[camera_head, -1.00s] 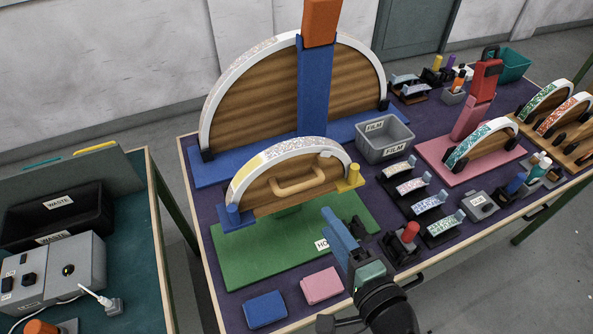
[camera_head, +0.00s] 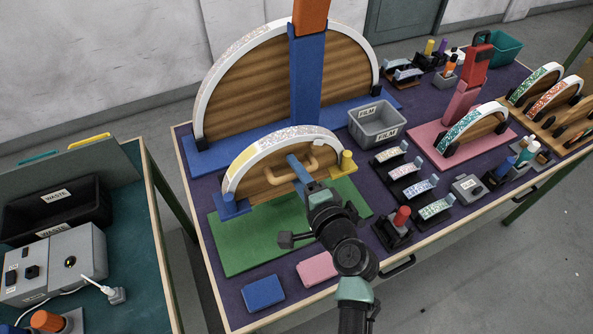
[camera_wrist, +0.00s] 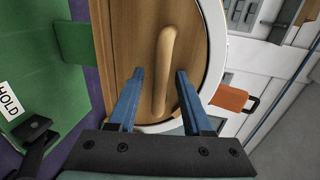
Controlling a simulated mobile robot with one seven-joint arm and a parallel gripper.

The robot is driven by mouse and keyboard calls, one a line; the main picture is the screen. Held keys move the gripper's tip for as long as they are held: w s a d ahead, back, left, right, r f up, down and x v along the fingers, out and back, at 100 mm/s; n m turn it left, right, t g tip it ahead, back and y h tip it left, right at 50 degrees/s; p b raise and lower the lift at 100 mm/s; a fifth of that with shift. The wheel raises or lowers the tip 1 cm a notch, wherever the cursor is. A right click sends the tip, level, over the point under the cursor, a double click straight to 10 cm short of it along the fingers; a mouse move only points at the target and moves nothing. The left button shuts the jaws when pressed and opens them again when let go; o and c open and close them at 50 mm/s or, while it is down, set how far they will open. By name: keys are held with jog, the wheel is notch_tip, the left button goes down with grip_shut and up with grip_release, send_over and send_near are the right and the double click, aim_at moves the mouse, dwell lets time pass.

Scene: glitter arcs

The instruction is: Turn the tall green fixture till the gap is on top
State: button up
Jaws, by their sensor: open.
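The green fixture has a flat green base (camera_head: 235,248) and an upright wooden half-disc (camera_head: 250,185) with a white curved rim (camera_head: 262,150). The rim carries a yellow patch toward the left and silvery glitter toward the right; a bare white stretch lies between, its exact bounds hard to tell. A wooden bar handle (camera_wrist: 165,70) is on the disc's face. My gripper (camera_wrist: 158,75) is open, its blue fingers on either side of the handle, with space between. It also shows in front of the disc in the head view (camera_head: 294,160), hiding part of the handle.
A blue block (camera_head: 231,205) and a yellow post (camera_head: 346,160) flank the disc. A larger blue-based arch (camera_head: 235,85) stands behind. A grey bin (camera_head: 378,122) and several small arc pieces (camera_head: 410,173) are to the right. Blue (camera_head: 263,293) and pink (camera_head: 317,268) pads lie in front.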

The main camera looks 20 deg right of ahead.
grip_shut()
dwell(1.4)
